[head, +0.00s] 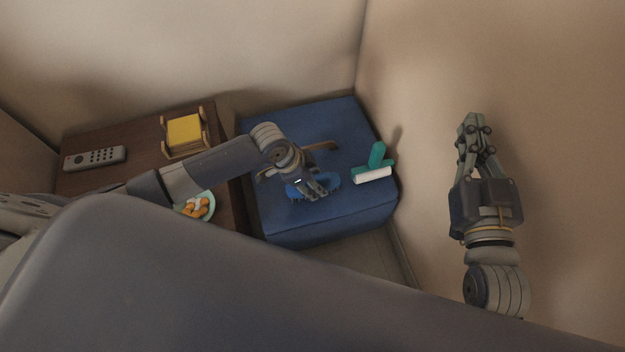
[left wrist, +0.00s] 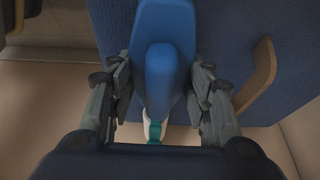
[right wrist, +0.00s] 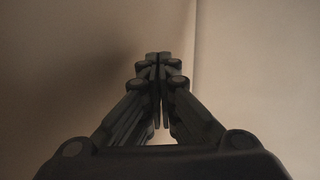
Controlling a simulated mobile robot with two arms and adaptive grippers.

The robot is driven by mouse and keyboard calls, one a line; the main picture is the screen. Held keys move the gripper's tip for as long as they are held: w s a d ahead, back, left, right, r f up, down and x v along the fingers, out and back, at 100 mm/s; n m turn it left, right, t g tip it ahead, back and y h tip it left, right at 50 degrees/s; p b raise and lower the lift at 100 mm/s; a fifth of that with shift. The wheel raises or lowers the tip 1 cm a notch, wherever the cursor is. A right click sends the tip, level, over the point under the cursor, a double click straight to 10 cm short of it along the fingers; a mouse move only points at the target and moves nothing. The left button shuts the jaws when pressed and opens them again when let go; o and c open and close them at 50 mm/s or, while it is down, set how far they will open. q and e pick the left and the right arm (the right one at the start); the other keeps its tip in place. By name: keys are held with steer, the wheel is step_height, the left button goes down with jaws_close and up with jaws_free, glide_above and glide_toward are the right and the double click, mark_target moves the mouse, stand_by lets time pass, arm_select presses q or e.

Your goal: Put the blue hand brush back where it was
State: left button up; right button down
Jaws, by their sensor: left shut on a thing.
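The blue hand brush (head: 297,189) is over the blue cushioned stool (head: 345,120) in the head view, its dark bristles toward the front. My left gripper (head: 322,190) is shut on it; in the left wrist view the blue brush (left wrist: 160,75) sits between the two fingers. I cannot tell whether the brush touches the stool top. The gripper and wrist hide part of it. My right gripper (head: 472,120) is shut and empty, raised near the right wall; its fingers (right wrist: 160,62) are together in the right wrist view.
A teal and white roller-like tool (head: 374,174) lies at the stool's right. A curved wooden piece (head: 322,146) lies behind my left gripper. The brown table (head: 135,150) at left holds a remote (head: 95,158), a yellow item in a wooden holder (head: 184,132) and a plate of orange food (head: 208,194).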

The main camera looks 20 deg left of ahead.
arm_select(q)
steer(key=shift+f, duration=0.1)
steer(key=o, duration=1)
